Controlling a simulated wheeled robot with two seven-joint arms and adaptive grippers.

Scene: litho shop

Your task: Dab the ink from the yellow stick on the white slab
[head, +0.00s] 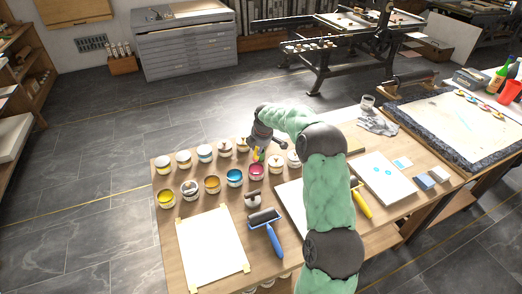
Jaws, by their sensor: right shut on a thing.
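My right gripper (260,142) is over the back row of ink pots and is shut on the yellow stick (256,154). Only a small yellow part of the stick shows below the fingers. Its tip is close to the pots; I cannot tell whether it touches ink. The white slab (375,187) lies flat on the table, right of my right forearm, with a few light blue dabs (382,170) on it. My left gripper is not in view.
Ink pots stand in rows, including magenta (257,171), blue (234,176) and yellow (166,198) ones. A taped white sheet (212,248), a blue-handled roller (268,231) and a yellow-handled tool (361,201) lie nearby. Small blocks (424,182) sit right of the slab.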

